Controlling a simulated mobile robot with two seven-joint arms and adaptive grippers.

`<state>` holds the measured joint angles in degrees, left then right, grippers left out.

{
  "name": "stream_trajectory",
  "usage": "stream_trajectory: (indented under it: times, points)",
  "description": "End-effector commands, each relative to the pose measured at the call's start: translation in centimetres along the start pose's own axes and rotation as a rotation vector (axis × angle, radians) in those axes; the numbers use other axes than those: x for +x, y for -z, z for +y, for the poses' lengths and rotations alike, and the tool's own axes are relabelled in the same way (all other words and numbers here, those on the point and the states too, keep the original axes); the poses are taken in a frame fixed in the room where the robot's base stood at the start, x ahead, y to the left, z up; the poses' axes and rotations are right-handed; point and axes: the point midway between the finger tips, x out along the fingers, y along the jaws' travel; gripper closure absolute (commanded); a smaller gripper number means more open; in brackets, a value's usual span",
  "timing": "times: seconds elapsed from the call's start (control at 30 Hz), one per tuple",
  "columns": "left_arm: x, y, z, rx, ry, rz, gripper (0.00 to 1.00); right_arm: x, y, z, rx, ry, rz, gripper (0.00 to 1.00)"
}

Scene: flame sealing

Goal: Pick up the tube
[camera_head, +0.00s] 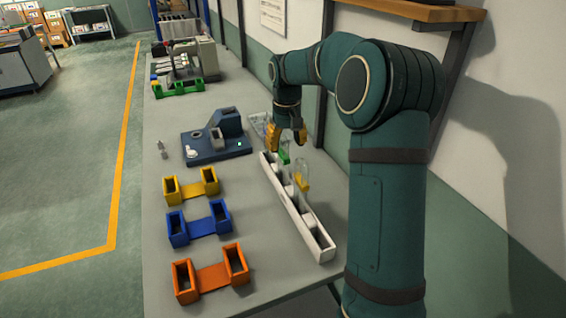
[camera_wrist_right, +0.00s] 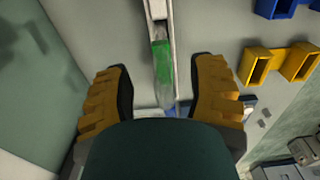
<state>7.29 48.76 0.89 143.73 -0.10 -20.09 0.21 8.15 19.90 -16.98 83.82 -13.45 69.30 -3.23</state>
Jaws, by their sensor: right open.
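A tube with green contents (camera_head: 284,156) stands at the far part of a long white rack (camera_head: 322,243). Another clear tube with yellowish contents (camera_head: 303,176) stands nearer in the same rack. My right gripper (camera_head: 288,139) is open, pointing down just above the green tube. In the right wrist view the green tube (camera_wrist_right: 162,62) shows between the two spread yellow fingers (camera_wrist_right: 161,66), with gaps on both sides and no visible contact. The gripper partly hides the far end of the rack. My left gripper is not in view.
A blue device (camera_head: 232,150) sits left of the rack, with a small grey item (camera_head: 163,150) beside it. Yellow (camera_head: 190,189), blue (camera_head: 199,227) and orange (camera_head: 210,279) holders line the table's left side. A wall stands close on the right.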

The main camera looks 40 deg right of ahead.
Motion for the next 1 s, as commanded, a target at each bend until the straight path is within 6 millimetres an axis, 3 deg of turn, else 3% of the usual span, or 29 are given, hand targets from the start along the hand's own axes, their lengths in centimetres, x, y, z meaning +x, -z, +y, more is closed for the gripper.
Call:
stream_trajectory:
  times: [0.23, 0.53, 0.7, 1.0]
  points:
    - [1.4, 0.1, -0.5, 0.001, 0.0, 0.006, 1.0, 3.8, -0.3, -0.1, 0.0, 0.001, -0.002, 0.44]
    - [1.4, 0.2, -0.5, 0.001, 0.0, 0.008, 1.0, 4.3, -0.2, -0.2, -0.001, 0.002, 0.0, 0.41]
    - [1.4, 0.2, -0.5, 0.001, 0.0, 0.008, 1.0, 4.3, -0.2, -0.2, -0.001, 0.002, 0.0, 1.0]
    - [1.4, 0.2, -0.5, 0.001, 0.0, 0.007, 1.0, 4.3, -0.2, -0.2, -0.002, 0.002, -0.001, 1.0]
